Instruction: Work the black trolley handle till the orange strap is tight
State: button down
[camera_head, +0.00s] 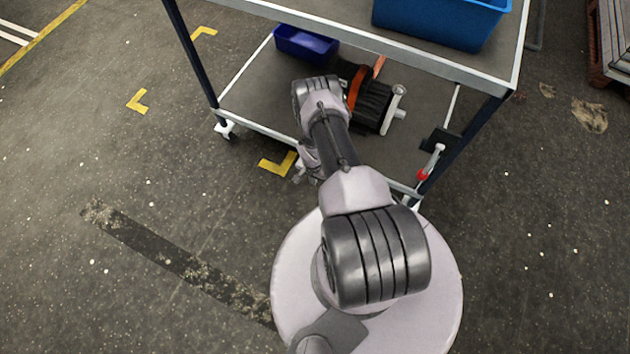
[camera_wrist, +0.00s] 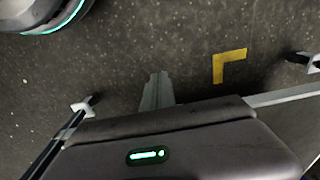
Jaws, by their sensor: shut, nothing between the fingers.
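The trolley (camera_head: 270,123) stands ahead of me. An orange strap (camera_head: 357,88) lies across a dark load on its lower shelf, partly hidden by my arm. I cannot tell how tight the strap is. A black block (camera_head: 440,140) with a pale, red-tipped lever sits at the trolley's right front corner; I cannot tell whether this is the black handle. My gripper (camera_head: 300,172) is low by the shelf's front edge, partly hidden by my arm. In the wrist view, its fingers (camera_wrist: 157,91) are together and empty over the floor, with no handle seen between them.
A ribbed black part (camera_head: 372,106) and a white bar (camera_head: 393,108) lie beside the strap. A dark blue bin (camera_head: 306,43) is on the lower shelf, and a blue crate (camera_head: 440,22) is on the upper shelf. The trolley posts flank the shelf. The floor at left is clear.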

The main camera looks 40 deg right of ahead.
notch_tip(320, 180, up, 10)
jog(key=p, duration=0.5)
jog(key=shift+s+a+f+p, duration=0.15)
jog(key=shift+a+p, duration=0.05)
jog(key=shift+p, duration=0.2)
